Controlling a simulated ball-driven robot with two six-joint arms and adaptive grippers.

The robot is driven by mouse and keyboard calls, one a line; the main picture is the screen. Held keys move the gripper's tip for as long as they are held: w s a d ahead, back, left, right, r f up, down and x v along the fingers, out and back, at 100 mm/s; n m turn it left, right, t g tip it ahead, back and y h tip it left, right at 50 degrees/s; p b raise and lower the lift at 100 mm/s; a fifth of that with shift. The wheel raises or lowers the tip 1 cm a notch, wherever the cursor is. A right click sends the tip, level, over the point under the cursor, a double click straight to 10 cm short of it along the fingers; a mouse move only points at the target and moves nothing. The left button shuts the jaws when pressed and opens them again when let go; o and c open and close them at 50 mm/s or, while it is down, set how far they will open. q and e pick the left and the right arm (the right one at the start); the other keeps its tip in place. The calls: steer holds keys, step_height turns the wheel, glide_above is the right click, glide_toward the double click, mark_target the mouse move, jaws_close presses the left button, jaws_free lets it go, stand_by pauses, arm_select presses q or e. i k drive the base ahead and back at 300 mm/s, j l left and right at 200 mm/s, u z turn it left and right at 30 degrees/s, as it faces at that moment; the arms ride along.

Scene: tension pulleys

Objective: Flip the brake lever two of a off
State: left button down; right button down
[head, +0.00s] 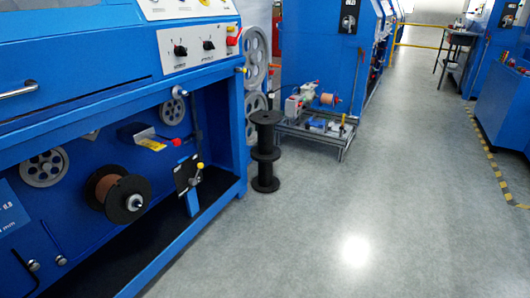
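Neither of my grippers shows in the head view. A blue machine (80,90) fills the left side. In its open lower bay, a lever with a yellow knob (200,166) stands at a black plate (186,178). A lever with a red knob (176,142) sticks out beside a grey and yellow bracket (148,140). A copper-wound spool (118,194) sits to the left of the black plate. Two small levers with silver knobs (34,266) are at the lower left. No readable label shows which lever is brake lever two, and its on or off position cannot be told.
Black empty reels (265,150) stand stacked on the floor at the machine's right end. Grey pulleys (255,60) are on its side. A low metal cart (318,130) with equipment stands behind. Grey floor (400,210) is clear to the right, with a striped floor line (490,165) beyond.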

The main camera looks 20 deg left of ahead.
mark_target(193, 182)
steer(key=i+u, duration=0.1)
steer(key=i, duration=0.3)
steer(key=i+l+u, duration=0.15)
steer(key=i, duration=0.25)
steer(key=i+l+u, duration=0.1)
steer(key=i, duration=0.35)
steer(key=i+l+u, duration=0.15)
steer(key=i+u, duration=0.25)
steer(key=i+l+u, duration=0.2)
steer(key=u, duration=0.25)
steer(key=i+l+u, duration=0.25)
steer(key=l+u, duration=0.15)
steer(key=i+l+u, duration=0.15)
steer(key=l+u, duration=0.25)
steer(key=i+l+u, duration=0.1)
steer(key=l, duration=0.15)
steer(key=i+l+u, duration=0.15)
steer(key=k+l, duration=0.05)
steer(key=l, duration=0.05)
